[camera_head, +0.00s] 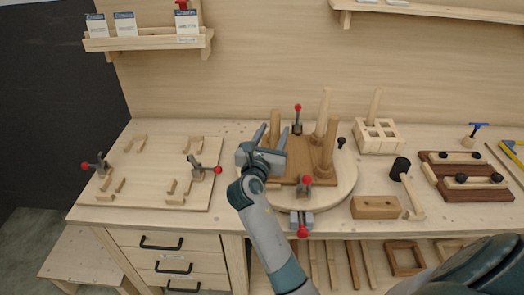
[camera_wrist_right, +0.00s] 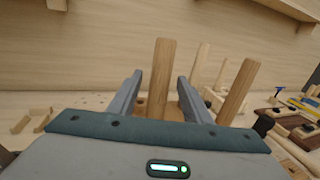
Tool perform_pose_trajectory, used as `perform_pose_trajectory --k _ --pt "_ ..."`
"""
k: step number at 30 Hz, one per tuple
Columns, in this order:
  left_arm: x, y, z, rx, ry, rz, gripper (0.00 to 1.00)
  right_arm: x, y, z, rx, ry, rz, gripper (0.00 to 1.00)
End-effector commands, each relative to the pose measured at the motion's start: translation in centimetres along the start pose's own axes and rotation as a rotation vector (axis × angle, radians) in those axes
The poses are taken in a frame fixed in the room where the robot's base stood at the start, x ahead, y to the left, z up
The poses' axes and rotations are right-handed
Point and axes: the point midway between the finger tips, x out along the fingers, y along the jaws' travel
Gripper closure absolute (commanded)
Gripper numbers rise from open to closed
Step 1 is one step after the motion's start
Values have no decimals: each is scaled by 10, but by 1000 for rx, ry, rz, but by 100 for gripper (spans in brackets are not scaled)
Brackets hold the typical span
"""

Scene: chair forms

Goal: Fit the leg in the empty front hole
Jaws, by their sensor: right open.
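A brown seat board (camera_head: 298,158) lies clamped on a round pale turntable (camera_head: 343,182). Upright legs stand on it: a brown one (camera_head: 276,122) at the left, a paler one (camera_head: 323,112) at the back and a brown one (camera_head: 328,145) at the right. My right gripper (camera_head: 271,136) is open at the seat's left side. In the right wrist view the left leg (camera_wrist_right: 160,80) shows between its spread fingers; I cannot tell whether they touch it. The gripper hides part of the seat, and I cannot make out the empty front hole. My left gripper is out of view.
A pale block rack (camera_head: 378,138) at the back right holds an upright leg (camera_head: 374,106). Red-knobbed clamps (camera_head: 302,220) edge the turntable. A mallet (camera_head: 408,186) and wooden block (camera_head: 375,207) lie right of it. A jig board (camera_head: 160,172) lies left.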

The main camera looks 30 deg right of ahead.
Motion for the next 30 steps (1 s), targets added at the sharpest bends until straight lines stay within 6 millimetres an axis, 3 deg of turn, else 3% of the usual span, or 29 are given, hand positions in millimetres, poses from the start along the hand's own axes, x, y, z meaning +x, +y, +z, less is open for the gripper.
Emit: perform_pose_trajectory --k 4,15,21,30 --pt "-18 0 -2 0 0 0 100 -32 0 4 0 4 1 55" --pt "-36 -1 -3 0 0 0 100 -99 0 1 1 2 0 55" --pt "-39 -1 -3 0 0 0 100 -114 0 0 0 0 0 55" --pt "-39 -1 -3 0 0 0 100 -116 0 0 0 -1 0 55"
